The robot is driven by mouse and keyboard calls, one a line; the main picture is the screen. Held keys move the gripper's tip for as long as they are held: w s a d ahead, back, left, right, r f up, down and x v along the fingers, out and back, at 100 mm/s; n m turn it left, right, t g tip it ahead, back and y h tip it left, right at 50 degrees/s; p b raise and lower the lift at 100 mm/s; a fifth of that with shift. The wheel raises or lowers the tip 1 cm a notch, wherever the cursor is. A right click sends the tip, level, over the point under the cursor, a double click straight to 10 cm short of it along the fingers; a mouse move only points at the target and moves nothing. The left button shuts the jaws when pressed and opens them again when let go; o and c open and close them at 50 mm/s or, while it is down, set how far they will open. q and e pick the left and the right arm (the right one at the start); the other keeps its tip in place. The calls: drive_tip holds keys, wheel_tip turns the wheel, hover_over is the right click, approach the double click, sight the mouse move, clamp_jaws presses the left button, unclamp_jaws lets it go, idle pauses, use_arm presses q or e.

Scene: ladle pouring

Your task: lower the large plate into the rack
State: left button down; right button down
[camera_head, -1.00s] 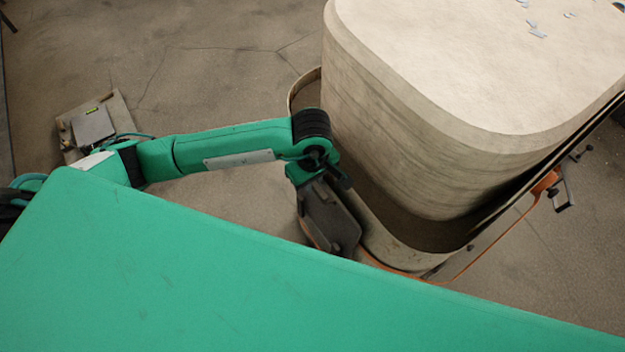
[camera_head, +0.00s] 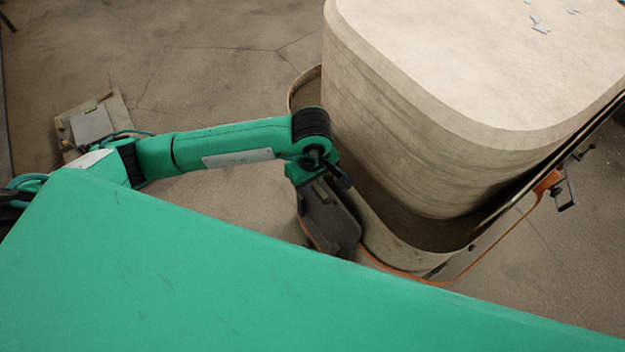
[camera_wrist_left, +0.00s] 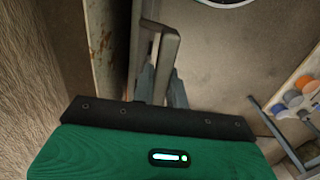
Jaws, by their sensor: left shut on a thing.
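My left gripper (camera_head: 330,222) is the dark part at the end of the green arm, beside the pale block; its fingertips are not clear there. In the left wrist view the gripper (camera_wrist_left: 161,84) has its two fingers shut on a grey, bar-like piece (camera_wrist_left: 172,45) that stands up between them. Whether that piece belongs to the large plate I cannot tell. Neither a large plate nor its rack can be made out for certain. My right gripper is in neither view.
A large pale block (camera_head: 470,75) with rounded corners stands inside a low curved rim (camera_head: 395,250). An orange-edged frame (camera_head: 500,238) runs along its near side. Coloured round pieces (camera_wrist_left: 293,98) lie at the right in the wrist view. A broad green surface hides the foreground.

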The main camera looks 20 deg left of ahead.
use_arm(q)
drive_tip(key=shift+r, duration=0.15)
drive_tip(key=c, duration=1.3)
unclamp_jaws()
drive_tip(key=shift+s+f, duration=0.1)
drive_tip(key=shift+f, duration=0.1)
drive_tip(key=shift+r, duration=0.5)
wheel_tip(320, 180, up, 13)
drive_tip(key=b, duration=0.3)
